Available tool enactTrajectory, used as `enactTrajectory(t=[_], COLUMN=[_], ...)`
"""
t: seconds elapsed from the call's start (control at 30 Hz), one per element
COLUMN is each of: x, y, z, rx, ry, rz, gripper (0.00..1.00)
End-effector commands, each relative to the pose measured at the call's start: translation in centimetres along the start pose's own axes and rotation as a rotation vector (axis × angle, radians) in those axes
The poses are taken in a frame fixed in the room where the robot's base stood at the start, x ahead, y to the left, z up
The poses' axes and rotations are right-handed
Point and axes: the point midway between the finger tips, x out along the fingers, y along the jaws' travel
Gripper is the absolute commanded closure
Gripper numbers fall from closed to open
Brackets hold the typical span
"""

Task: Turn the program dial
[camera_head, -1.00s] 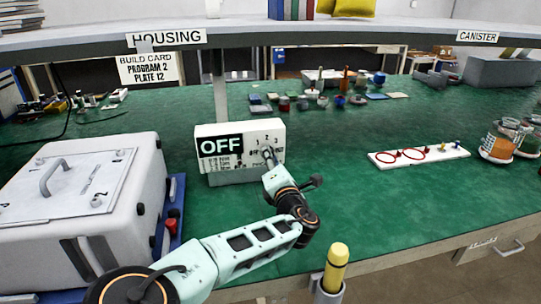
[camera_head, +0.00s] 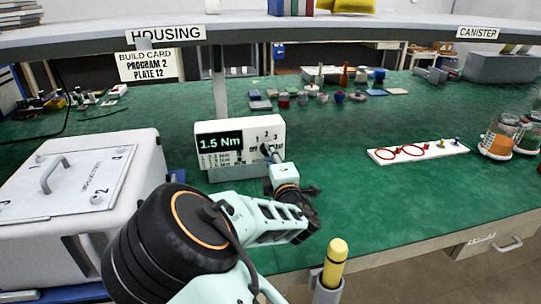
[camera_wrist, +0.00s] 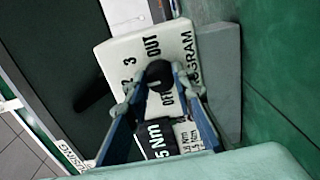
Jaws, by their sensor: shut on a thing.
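The program unit (camera_head: 240,174) is a white box on the green table with a dark display (camera_head: 219,142) reading "1.5 Nm". Its black program dial (camera_wrist: 158,73) sits on the front face among the marks 2, 3, OUT and OFF, with "PROGRAM" printed beside it. My gripper (camera_head: 270,154) reaches the dial from the front; in the wrist view its two fingers (camera_wrist: 157,85) are closed on the dial's sides. The fingers cover part of the dial, and I cannot tell which mark it points at. A build card (camera_head: 148,66) on the shelf reads "PROGRAM 2, PLATE 12".
A large white lidded case (camera_head: 75,195) stands at the left. A yellow-capped cylinder (camera_head: 334,264) stands at the table's front edge. A white board with red rings (camera_head: 418,151) and jars (camera_head: 498,137) are at the right. The green table between is clear.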

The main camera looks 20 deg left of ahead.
Motion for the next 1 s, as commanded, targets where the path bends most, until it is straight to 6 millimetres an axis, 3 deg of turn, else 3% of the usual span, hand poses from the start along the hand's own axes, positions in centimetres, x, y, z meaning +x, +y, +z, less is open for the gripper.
enactTrajectory(t=[0.37,0.4,0.53,0.83,1.0], x=[0.0,0.0,0.0,0.0,0.0], y=[0.1,0.1,0.1,0.2,1.6], z=[0.0,0.0,0.0,0.0,0.0], rx=[0.002,0.002,0.002,0.002,0.005], ry=[0.000,0.000,0.000,0.000,-0.001], rz=[0.002,0.002,0.001,0.001,0.004], gripper=[1.00,0.72,0.59,0.59,0.59])
